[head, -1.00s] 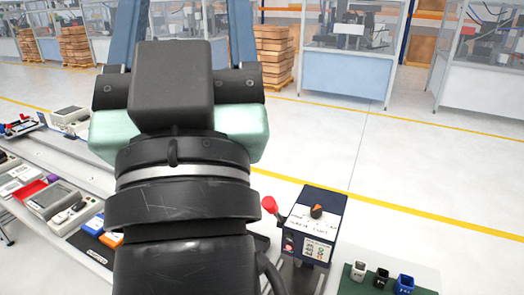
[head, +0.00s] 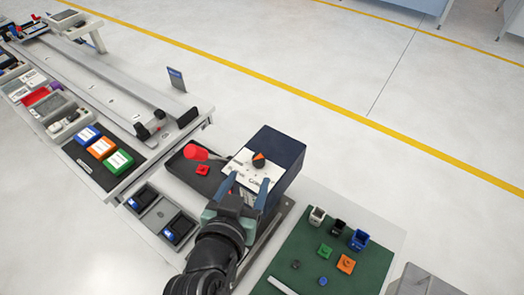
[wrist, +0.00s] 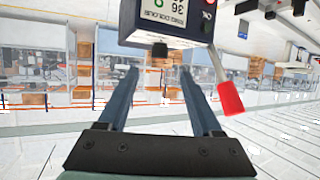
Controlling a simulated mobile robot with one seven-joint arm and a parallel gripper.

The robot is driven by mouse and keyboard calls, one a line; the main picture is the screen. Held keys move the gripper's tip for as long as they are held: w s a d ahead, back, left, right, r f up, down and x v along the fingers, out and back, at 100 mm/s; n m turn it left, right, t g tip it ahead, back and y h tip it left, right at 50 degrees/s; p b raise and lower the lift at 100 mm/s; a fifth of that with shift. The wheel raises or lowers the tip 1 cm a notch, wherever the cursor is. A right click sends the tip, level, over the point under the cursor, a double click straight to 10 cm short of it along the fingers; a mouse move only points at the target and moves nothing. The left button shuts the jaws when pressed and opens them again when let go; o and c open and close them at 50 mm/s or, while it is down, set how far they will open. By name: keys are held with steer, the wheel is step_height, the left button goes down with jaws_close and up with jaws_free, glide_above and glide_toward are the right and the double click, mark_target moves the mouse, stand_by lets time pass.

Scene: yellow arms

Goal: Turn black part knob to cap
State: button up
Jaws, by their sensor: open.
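The knob (head: 259,159), orange and black, sits on the white top panel (head: 250,172) of a dark blue box (head: 276,153). The panel carries print too small to read. My gripper (head: 246,188) is at the front side of the box, its two blue fingers apart and empty, pointing towards the knob. In the wrist view the box (wrist: 165,22) hangs upside down at the top. A small black part (head: 337,227) stands on the green mat (head: 300,245).
A red-ended lever (head: 196,152) is left of the box; it also shows close to the right finger in the wrist view (wrist: 230,98). White and blue cups and small coloured pieces lie on the mat. Blue, orange and green blocks (head: 102,148) lie at the left.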

mark_target(258, 160)
steer(key=p+x, duration=0.2)
steer(key=x, duration=0.7)
steer(key=shift+r+p, duration=0.2)
steer(key=shift+p, duration=0.15)
steer(key=shift+w+d+f, duration=0.2)
steer(key=shift+w+f, duration=0.15)
steer(key=shift+w, duration=0.3)
jaws_close()
